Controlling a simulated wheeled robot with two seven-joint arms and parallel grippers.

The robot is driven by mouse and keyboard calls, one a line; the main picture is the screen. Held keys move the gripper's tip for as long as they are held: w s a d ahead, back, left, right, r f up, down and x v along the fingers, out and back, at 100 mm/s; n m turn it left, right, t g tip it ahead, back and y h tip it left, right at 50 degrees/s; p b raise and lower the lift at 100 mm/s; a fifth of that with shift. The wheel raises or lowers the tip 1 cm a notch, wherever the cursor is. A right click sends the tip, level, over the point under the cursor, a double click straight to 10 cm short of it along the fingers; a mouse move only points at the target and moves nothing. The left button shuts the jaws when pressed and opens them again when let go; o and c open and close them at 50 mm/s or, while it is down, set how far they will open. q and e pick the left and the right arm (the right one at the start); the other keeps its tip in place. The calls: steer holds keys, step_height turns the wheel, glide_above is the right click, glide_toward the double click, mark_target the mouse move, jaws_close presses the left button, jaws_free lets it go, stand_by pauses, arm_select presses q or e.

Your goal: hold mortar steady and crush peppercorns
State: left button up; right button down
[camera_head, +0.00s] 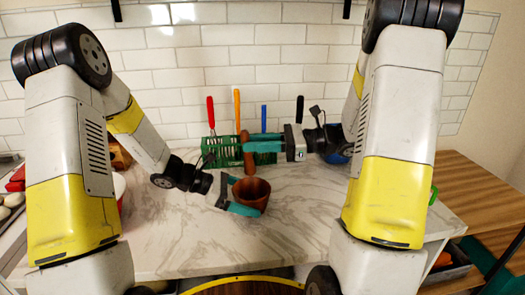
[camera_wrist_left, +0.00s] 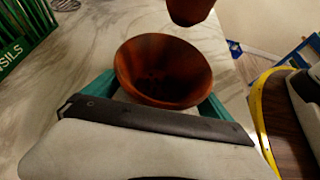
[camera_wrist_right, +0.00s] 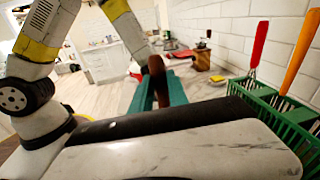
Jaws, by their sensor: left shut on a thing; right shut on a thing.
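The mortar (camera_head: 262,190) is a reddish-brown bowl above the marble counter. My left gripper (camera_head: 240,194) is shut on it, with a teal finger on either side. In the left wrist view the mortar (camera_wrist_left: 160,65) shows its open mouth; its inside is dark and I cannot make out peppercorns. The brown pestle (camera_head: 248,163) is upright in my right gripper (camera_head: 250,146), which is shut on its upper part. Its lower end (camera_wrist_left: 190,10) shows above and beside the mortar's rim, apart from it. The pestle (camera_wrist_right: 157,75) also shows between the teal fingers in the right wrist view.
A green utensil rack (camera_head: 225,155) stands behind the grippers against the white tiled wall, with red, orange, blue and black handled tools upright around it. The marble counter (camera_head: 310,225) is clear at the front right. A wooden surface (camera_head: 470,195) lies to the right.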

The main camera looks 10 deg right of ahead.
mark_target(255, 169)
steer(key=shift+s+a+f, duration=0.1)
steer(key=shift+a+f, duration=0.05)
steer(key=shift+f, duration=0.8)
steer(key=shift+s+a+f, duration=0.1)
steer(key=shift+f, duration=0.85)
steer(key=shift+w+d+f, duration=0.1)
steer(key=shift+f, duration=0.85)
steer(key=shift+w+d+f, duration=0.1)
steer(key=shift+f, duration=0.85)
steer(key=shift+s+d, duration=0.1)
steer(key=shift+s+d+f, duration=0.25)
steer(key=shift+s+d, duration=0.25)
step_height(255, 169, down, 2)
steer(key=shift+f, duration=0.1)
